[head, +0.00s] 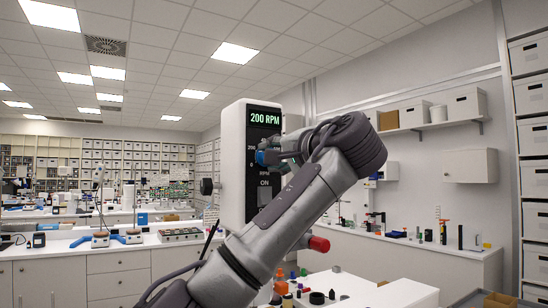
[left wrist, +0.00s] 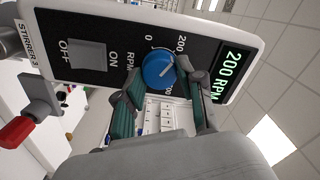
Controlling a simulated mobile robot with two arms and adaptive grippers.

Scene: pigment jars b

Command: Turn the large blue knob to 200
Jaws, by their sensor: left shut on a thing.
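The large blue knob (left wrist: 158,70) sits on the dark front panel of a white stirrer unit (head: 233,165), labelled STIRRER 3 in the left wrist view. Its white pointer line is toward the 200 mark of the scale. The display (head: 265,119) reads 200 RPM, as it also does in the left wrist view (left wrist: 226,77). My left gripper (left wrist: 163,78) is shut on the knob, one finger on either side.
An ON/OFF rocker switch (left wrist: 88,54) is on the same panel. A clamp with a red handle (head: 319,244) sticks out below the unit. Small jars (head: 316,297) stand on the white bench behind my forearm. Other benches with lab equipment stand farther back.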

